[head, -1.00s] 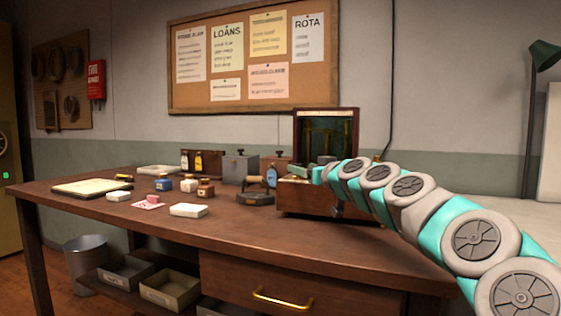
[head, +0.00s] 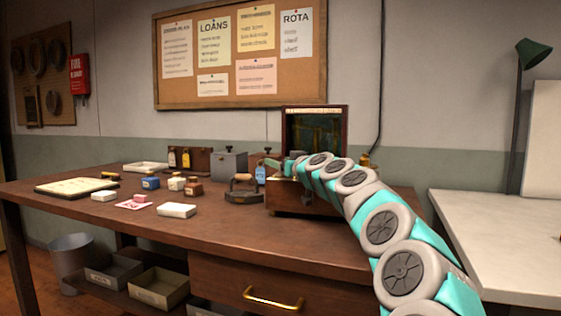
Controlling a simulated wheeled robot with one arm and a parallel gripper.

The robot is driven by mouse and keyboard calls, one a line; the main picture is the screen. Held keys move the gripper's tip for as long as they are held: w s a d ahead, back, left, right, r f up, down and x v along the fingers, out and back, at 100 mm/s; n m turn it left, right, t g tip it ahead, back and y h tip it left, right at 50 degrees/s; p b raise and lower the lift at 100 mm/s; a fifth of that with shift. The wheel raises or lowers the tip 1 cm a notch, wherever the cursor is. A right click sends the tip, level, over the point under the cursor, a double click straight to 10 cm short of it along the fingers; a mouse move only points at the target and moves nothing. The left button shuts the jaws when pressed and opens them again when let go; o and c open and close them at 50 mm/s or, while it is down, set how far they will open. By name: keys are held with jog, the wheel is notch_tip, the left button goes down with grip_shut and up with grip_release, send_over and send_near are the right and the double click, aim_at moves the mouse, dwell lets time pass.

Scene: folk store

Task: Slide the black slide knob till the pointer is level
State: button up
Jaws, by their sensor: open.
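A wooden box (head: 301,203) with its lid (head: 317,138) raised stands at the right part of the brown workbench. My teal and grey arm reaches over the bench, and its far end is at the box's open top. My gripper (head: 272,163) is small in this view, at the left of the lid and over the box's left side. It appears empty, but its fingertips are hard to make out. I cannot pick out the black slide knob or the pointer; the arm covers part of the box.
A flat iron (head: 243,190), a blue bottle (head: 260,174) and a grey metal box (head: 230,167) stand just left of the wooden box. The front right bench top (head: 320,240) is clear.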

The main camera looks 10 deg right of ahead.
jog(key=shift+c, duration=0.2)
grip_shut()
dwell(0.5)
dwell(0.8)
